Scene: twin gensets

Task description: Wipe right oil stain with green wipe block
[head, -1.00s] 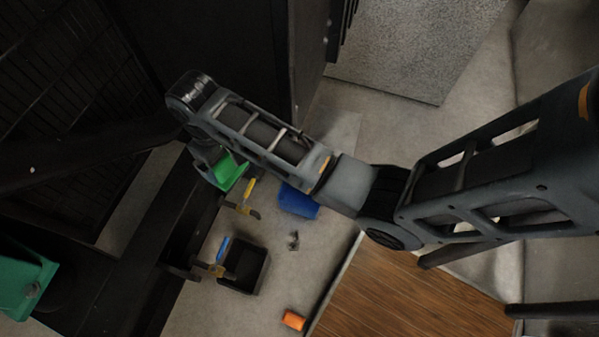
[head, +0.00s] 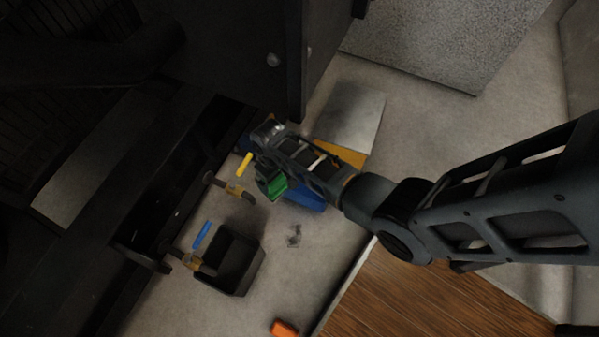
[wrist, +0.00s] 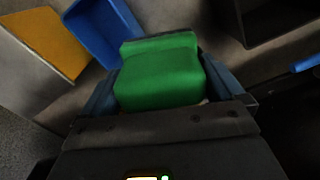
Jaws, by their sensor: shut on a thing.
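My gripper (head: 270,184) is shut on the green wipe block (head: 277,189) and holds it by the near edge of a blue tray, in the middle of the head view. In the wrist view the green block (wrist: 160,72) sits between the two fingers of my gripper (wrist: 158,92). I cannot tell its height above the floor. A small dark grey patch (head: 294,237) lies on the floor below the block in the head view. I cannot tell whether it is an oil stain or a small object. No clear right oil stain shows in either view.
The blue tray (head: 308,200) and a yellow panel (head: 343,152) lie behind my gripper. A black open bin (head: 252,268) stands lower left. Valves with yellow (head: 243,165) and blue (head: 202,235) handles stick out from the dark machine frame. An orange block (head: 285,328) lies in front.

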